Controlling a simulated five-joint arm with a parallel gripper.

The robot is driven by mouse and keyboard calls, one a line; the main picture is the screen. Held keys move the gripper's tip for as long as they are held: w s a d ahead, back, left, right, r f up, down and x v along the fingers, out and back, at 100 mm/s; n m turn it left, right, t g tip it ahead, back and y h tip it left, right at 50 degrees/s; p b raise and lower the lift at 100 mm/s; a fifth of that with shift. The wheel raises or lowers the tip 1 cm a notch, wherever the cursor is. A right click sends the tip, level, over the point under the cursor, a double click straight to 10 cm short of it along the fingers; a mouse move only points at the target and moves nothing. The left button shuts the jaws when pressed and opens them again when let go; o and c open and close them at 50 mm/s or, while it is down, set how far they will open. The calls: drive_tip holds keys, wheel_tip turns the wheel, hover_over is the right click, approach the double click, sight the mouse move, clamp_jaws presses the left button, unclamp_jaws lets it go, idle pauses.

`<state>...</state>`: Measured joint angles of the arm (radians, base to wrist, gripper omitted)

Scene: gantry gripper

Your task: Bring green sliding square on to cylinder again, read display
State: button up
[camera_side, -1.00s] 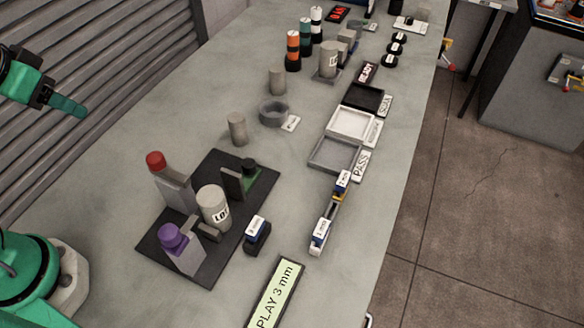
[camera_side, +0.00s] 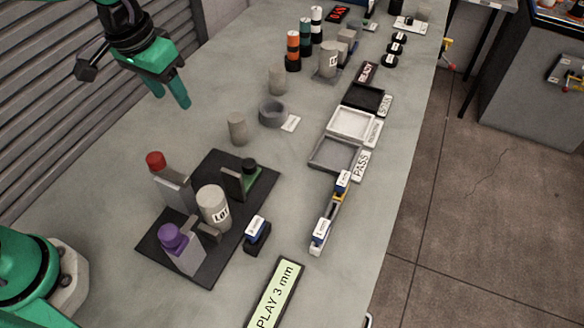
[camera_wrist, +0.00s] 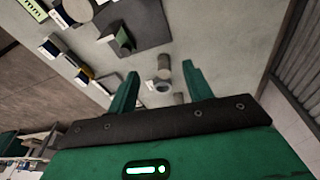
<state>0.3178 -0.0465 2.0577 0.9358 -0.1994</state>
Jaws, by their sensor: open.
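In the side view a dark upright plate with a green side and a green-black knob, seemingly the green sliding square (camera_side: 248,181), stands on a black base (camera_side: 205,270). It is right of the labelled grey cylinder (camera_side: 212,205), with a gap between them. The green piece also shows in the wrist view (camera_wrist: 123,39).
A purple-topped block (camera_side: 183,252) and a red-topped block (camera_side: 174,190) stand on the base near the cylinder. A small grey cylinder (camera_side: 237,128) and a grey ring (camera_side: 272,113) stand behind. Trays (camera_side: 333,170) line the right side. A small blue-white block (camera_side: 257,233) sits beside the base.

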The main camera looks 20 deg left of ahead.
drive_tip(key=g, duration=0.2)
hover_over(248, 163)
drive_tip(key=shift+m+y, duration=0.3)
drive_tip(key=shift+m, duration=0.1)
wheel_tip(248, 163, down, 10)
drive_tip(key=shift+r, duration=0.1)
drive_tip(key=shift+f, duration=3.9)
